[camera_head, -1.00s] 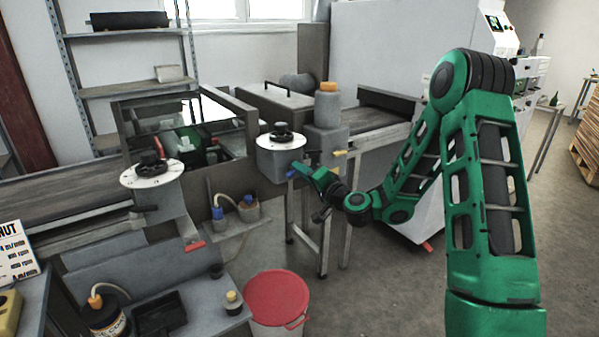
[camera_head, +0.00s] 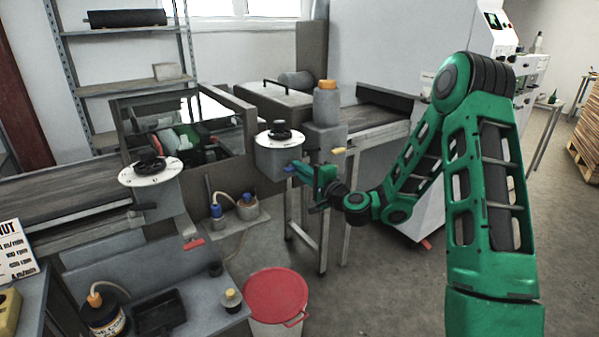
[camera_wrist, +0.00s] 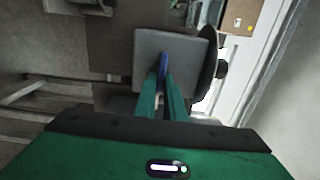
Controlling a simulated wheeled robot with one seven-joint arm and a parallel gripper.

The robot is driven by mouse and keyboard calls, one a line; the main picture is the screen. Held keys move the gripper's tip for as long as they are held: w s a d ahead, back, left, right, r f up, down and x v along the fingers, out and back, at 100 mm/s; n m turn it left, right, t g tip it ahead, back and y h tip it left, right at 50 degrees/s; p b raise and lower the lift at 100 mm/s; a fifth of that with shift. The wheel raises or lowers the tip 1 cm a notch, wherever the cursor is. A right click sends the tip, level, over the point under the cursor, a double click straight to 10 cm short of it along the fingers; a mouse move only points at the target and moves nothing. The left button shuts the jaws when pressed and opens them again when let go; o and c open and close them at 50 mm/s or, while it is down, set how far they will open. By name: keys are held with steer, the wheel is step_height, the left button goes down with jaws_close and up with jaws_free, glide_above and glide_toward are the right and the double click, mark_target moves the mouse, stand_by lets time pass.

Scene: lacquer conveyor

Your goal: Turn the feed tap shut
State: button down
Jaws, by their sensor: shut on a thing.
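A tap with a blue lever (camera_head: 289,168) is on the front of the grey box under the right-hand white dial (camera_head: 280,140). My gripper (camera_head: 298,169) reaches it from the right, and its green fingers are shut on the lever. In the wrist view the blue lever (camera_wrist: 163,63) runs between the two fingertips, in front of the box's square grey face (camera_wrist: 188,48). The fingers and the gripper body hide much of the lever and the tap's body. I cannot read the tap's exact angle.
A yellow lever (camera_head: 339,151) sits just right of the gripper. A red lever (camera_head: 194,244) hangs under the left dial (camera_head: 151,172). A red-lidded bin (camera_head: 275,296) stands on the floor below. Open floor lies to the right.

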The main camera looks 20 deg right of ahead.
steer(key=shift+d+f, duration=0.15)
steer(key=shift+d, duration=0.15)
steer(key=c, duration=1.8)
jaws_free()
steer(key=shift+c, duration=0.2)
steer(key=shift+a, duration=0.15)
steer(key=v, duration=1)
steer(key=shift+s, duration=0.25)
